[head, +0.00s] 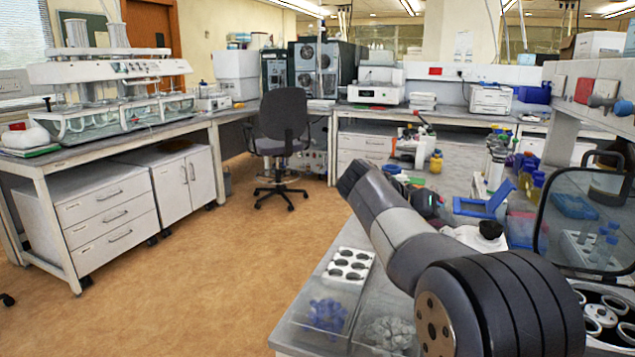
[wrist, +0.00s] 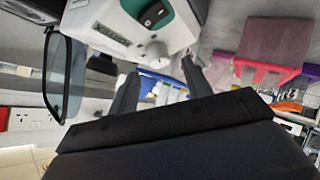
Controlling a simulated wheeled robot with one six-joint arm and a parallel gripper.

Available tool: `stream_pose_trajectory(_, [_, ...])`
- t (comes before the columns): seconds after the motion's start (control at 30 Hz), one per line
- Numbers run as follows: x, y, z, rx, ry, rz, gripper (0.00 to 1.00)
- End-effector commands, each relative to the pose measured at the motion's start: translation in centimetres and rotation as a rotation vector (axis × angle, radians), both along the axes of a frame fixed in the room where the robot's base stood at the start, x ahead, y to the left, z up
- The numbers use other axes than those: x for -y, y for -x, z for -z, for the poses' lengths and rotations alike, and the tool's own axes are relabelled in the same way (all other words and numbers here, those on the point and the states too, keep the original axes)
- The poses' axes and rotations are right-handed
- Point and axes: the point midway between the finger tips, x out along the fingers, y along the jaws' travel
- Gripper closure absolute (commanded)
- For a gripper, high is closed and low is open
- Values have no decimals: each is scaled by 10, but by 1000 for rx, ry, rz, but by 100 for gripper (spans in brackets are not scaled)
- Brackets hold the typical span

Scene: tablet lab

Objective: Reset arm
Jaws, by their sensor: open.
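My arm (head: 400,230) reaches from the lower right of the head view up and left over the near bench. My gripper (wrist: 160,88) shows in the wrist view as two dark fingers spread apart, with nothing between them. It is not clearly visible in the head view. Past the fingers, a white instrument (wrist: 118,22) with a teal panel and a round knob fills the top of the wrist view. The wrist view is tilted.
The near bench holds a white holed rack (head: 348,265), blue pieces (head: 326,314), a blue open box (head: 483,205) and a centrifuge with a raised dark-framed lid (head: 541,215). A chair (head: 284,125) stands on the open floor. A pink rack (wrist: 262,74) shows in the wrist view.

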Motion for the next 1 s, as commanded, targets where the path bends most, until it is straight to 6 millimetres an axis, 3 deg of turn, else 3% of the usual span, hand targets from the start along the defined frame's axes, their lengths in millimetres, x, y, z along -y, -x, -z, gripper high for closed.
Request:
stream_pose_trajectory(0.27, [27,-10,18,1,0,1,53])
stream_pose_trajectory(0.77, [24,-9,16,-9,-5,-17,53])
stream_pose_trajectory(1.0, [1,-1,-1,3,0,-4,53])
